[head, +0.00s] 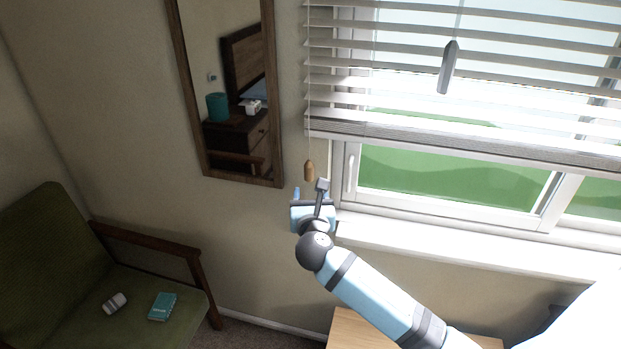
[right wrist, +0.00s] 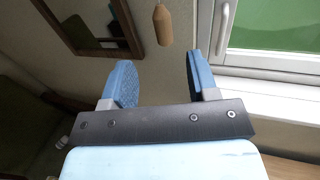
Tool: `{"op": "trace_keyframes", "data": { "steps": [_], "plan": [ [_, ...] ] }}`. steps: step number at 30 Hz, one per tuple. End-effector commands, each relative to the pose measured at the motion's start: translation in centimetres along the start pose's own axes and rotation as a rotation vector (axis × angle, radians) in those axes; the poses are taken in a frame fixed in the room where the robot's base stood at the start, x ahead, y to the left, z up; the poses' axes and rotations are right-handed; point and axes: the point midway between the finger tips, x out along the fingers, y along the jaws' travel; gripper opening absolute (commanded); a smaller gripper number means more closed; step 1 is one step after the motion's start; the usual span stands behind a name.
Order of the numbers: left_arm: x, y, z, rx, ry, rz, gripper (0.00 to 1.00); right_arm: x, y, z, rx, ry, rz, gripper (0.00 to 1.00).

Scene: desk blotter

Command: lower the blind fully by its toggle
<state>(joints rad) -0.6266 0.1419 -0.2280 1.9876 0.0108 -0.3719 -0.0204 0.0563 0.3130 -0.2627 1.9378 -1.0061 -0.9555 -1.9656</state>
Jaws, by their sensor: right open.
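The blind (head: 430,133) hangs partway down the window, with its bottom rail above the sill and bare glass below. A wooden toggle (head: 309,171) hangs on a cord at the blind's left side. It also shows in the right wrist view (right wrist: 163,25), ahead of the fingers. A grey pull (head: 448,68) hangs on another cord in front of the slats. My right gripper (head: 310,193) is open and empty just below the wooden toggle in the head view. In the right wrist view its fingers (right wrist: 160,72) stand apart with the toggle seen beyond the gap. My left gripper is not in view.
A framed mirror (head: 277,100) hangs on the wall left of the toggle. The window sill (head: 470,246) juts out right of my right gripper. A green armchair (head: 50,250) stands at lower left, with a teal book (head: 162,307) on its seat. A wooden surface (head: 345,330) lies below my arm.

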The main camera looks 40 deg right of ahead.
Motion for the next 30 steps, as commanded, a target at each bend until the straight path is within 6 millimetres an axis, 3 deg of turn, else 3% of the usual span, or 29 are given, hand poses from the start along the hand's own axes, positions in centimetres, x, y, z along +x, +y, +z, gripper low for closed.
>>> {"op": "trace_keyframes", "data": {
  "steps": [8, 21, 30],
  "plan": [
    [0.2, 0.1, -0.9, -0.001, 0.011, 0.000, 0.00, 2.0, -0.2, -0.6, 0.000, 0.005, 0.000, 0.54],
    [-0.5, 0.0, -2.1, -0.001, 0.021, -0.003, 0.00, 10.7, -0.2, -0.6, -0.001, 0.006, -0.001, 0.54],
    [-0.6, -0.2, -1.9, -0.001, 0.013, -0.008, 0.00, 14.3, -0.2, -0.7, 0.001, 0.006, 0.000, 0.54]
  ]
}}
